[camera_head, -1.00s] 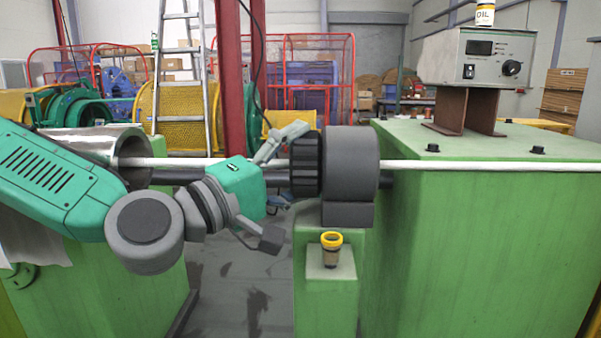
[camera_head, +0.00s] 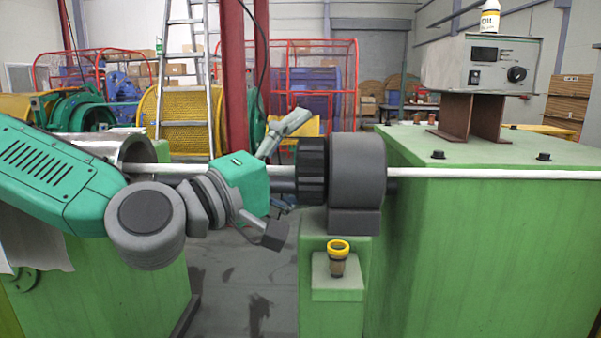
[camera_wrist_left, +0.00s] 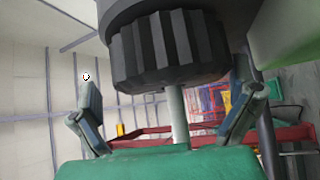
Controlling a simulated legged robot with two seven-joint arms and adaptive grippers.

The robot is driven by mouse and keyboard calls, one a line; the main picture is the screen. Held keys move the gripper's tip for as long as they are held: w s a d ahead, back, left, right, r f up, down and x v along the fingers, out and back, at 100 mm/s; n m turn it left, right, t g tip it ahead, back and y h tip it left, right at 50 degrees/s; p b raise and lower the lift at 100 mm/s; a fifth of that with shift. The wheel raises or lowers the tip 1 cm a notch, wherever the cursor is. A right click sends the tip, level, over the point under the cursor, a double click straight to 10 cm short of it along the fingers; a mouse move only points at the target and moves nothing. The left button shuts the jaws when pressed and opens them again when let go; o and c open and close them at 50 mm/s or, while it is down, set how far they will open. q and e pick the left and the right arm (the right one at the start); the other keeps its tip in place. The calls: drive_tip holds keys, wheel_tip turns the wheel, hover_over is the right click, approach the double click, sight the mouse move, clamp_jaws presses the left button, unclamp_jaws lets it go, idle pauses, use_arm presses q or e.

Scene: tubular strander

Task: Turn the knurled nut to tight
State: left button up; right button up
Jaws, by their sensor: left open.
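The knurled nut (camera_head: 311,170) is a dark ribbed ring on the left face of a grey round housing (camera_head: 357,171), with a white rod (camera_head: 480,173) running along its axis. My left gripper (camera_head: 286,180) is open just left of the nut, its fingers spread above and below the rod. In the left wrist view the ribbed nut (camera_wrist_left: 170,50) is ahead, between and beyond the open fingertips (camera_wrist_left: 168,100). The fingers look apart from the nut. My right gripper is in neither view.
A green pedestal (camera_head: 335,310) under the housing carries a yellow-rimmed cup (camera_head: 338,256). A large green cabinet (camera_head: 480,250) stands at right, with a control box (camera_head: 482,64) and oil bottle (camera_head: 490,16) above it.

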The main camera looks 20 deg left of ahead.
use_arm(q)
drive_tip(key=r, duration=0.5)
drive_tip(key=w+r, duration=0.1)
drive_tip(key=r, duration=0.1)
drive_tip(key=shift+w+a+r, duration=0.1)
drive_tip(key=shift+a+r, duration=0.05)
drive_tip(key=shift+a, duration=0.2)
drive_tip(key=r+b+v, duration=0.2)
drive_tip(key=b+v, duration=0.7)
drive_tip(key=v, duration=0.7)
drive_tip(key=shift+s+d+r+t, duration=0.15)
drive_tip(key=shift+s+r+t, duration=0.2)
drive_tip(key=shift+s, duration=0.3)
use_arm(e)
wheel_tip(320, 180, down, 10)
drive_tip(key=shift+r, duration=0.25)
